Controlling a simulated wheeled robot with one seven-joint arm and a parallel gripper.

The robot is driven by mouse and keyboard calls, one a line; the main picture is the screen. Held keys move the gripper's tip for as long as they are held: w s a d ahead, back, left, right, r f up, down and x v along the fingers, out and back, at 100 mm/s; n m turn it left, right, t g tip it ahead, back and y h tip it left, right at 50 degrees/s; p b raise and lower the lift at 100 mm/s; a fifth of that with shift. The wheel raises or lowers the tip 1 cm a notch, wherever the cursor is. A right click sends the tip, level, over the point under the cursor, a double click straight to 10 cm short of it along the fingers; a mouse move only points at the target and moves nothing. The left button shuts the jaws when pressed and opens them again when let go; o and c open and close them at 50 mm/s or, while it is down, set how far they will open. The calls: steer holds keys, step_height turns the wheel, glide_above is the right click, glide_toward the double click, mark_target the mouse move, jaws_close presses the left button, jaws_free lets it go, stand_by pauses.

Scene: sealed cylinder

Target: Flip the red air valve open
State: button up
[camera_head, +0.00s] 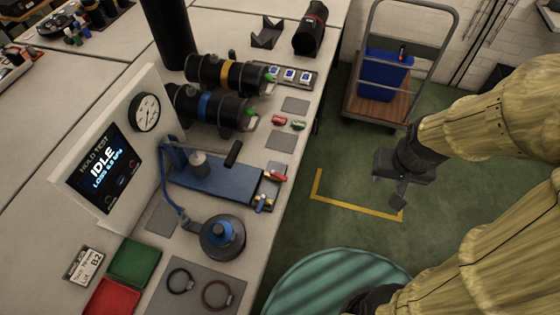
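The red air valve (277,176) is a small red lever at the right end of a blue test fixture (212,180) on the workbench. Brass fittings (264,202) sit just in front of it. Whether the lever stands open or closed is too small to tell. A screen (104,170) left of the fixture reads "HOLD TEST" and "IDLE". My gripper (398,203) hangs over the green floor, right of the bench and well apart from the valve. Its fingers are small and dark and seem to hold nothing; their gap cannot be made out.
A black cylinder with a blue band (207,105) and one with a yellow band (230,73) lie behind the fixture. A round dark part with a blue top (222,237) stands in front. Red (112,298) and green (134,262) trays are front left. A cart (375,105) stands behind my gripper.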

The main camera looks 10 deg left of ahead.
stand_by(0.3)
steer(key=n+g+h+p, duration=0.4)
steer(key=n+p, duration=0.7)
steer(key=n, duration=0.4)
glide_above(281, 177)
steer(key=w+a, duration=0.2)
steer(key=a, duration=0.5)
step_height(281, 177, down, 2)
steer(key=shift+w+a, duration=0.15)
steer(key=shift+f, duration=0.15)
steer(key=p+x, duration=0.1)
steer(key=x, duration=0.4)
steer(key=p+x, duration=0.2)
steer(key=x, duration=0.4)
steer(key=p+x, duration=0.2)
steer(key=x, duration=0.3)
steer(key=shift+w+d+f, duration=0.1)
steer(key=shift+w+d, duration=0.1)
steer(key=shift+d, duration=0.15)
steer(key=shift+f, duration=0.3)
steer(key=shift+s+d+f, duration=0.1)
steer(key=shift+s, duration=0.15)
